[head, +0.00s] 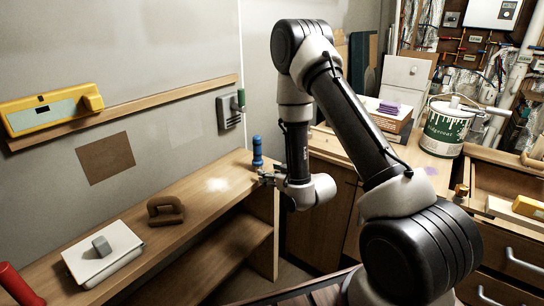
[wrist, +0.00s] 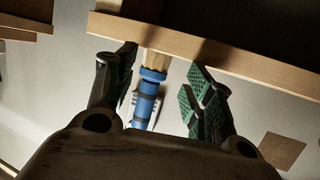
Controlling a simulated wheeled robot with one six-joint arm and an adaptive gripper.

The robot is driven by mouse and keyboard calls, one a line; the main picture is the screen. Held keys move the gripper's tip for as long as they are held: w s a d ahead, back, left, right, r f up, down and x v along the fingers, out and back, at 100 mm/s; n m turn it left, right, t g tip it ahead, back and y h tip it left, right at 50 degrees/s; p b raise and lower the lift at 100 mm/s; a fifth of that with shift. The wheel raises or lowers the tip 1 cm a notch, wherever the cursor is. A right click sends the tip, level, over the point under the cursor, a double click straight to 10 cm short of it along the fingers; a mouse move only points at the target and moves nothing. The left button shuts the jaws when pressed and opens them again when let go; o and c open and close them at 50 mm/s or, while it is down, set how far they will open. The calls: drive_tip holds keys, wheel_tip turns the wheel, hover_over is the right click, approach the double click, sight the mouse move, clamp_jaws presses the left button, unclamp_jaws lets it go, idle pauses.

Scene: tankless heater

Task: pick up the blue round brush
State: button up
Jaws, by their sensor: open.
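The blue round brush (head: 257,150) stands upright near the right end of the wooden bench top, handle up. In the wrist view the blue brush (wrist: 148,97) shows its pale bristles against the wood edge and dark bands on its handle. My gripper (head: 268,178) is at the bench's right end, close to the lower part of the brush. In the wrist view my gripper (wrist: 164,75) is open, with green-padded fingers on either side of the brush. The brush appears nearer the left finger, with a gap to the right one. I cannot tell if either finger touches it.
The bench top (head: 215,190) is clear left of the brush up to a brown handled tool (head: 165,211) and a white box (head: 103,254). A paint bucket (head: 446,128) stands on the right counter.

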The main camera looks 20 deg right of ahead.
sight(259, 149)
drive_tip(key=r+t, duration=0.1)
drive_tip(key=r, duration=0.1)
drive_tip(key=w+r+t, duration=0.1)
drive_tip(key=r, duration=0.1)
drive_tip(key=w+r+t+y, duration=0.1)
drive_tip(key=r, duration=0.2)
drive_tip(key=shift+r, duration=0.1)
drive_tip(key=x, duration=0.7)
drive_tip(key=shift+a, duration=0.15)
drive_tip(key=shift+s, duration=0.1)
drive_tip(key=c, duration=1.1)
